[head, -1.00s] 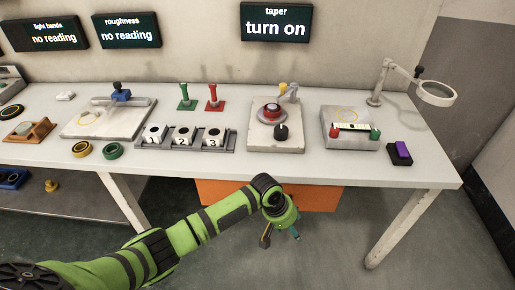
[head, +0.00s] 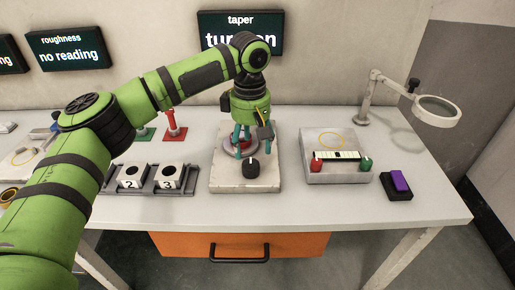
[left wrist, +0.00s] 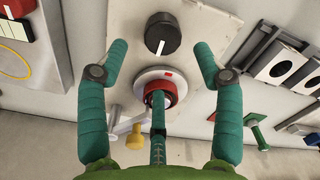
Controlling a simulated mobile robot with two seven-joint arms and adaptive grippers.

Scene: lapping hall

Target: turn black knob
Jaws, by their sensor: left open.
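The black knob (head: 251,168) sits on the front part of a pale square block on the table, with a white pointer mark on its top. In the left wrist view the black knob (left wrist: 162,33) lies beyond the fingertips, its white line close to upright in the picture. My left gripper (head: 254,140) is above the block, pointing down, open and empty, behind the knob. In the left wrist view its teal fingers (left wrist: 160,58) are spread apart over a round red and silver part (left wrist: 165,88). The right gripper is not in view.
A taper screen (head: 240,33) on the wall is partly hidden by my arm. Numbered blocks (head: 150,177) stand left of the knob's block. A plate with red and green knobs (head: 336,172), a purple-topped box (head: 397,185) and a magnifier lamp (head: 437,110) stand right.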

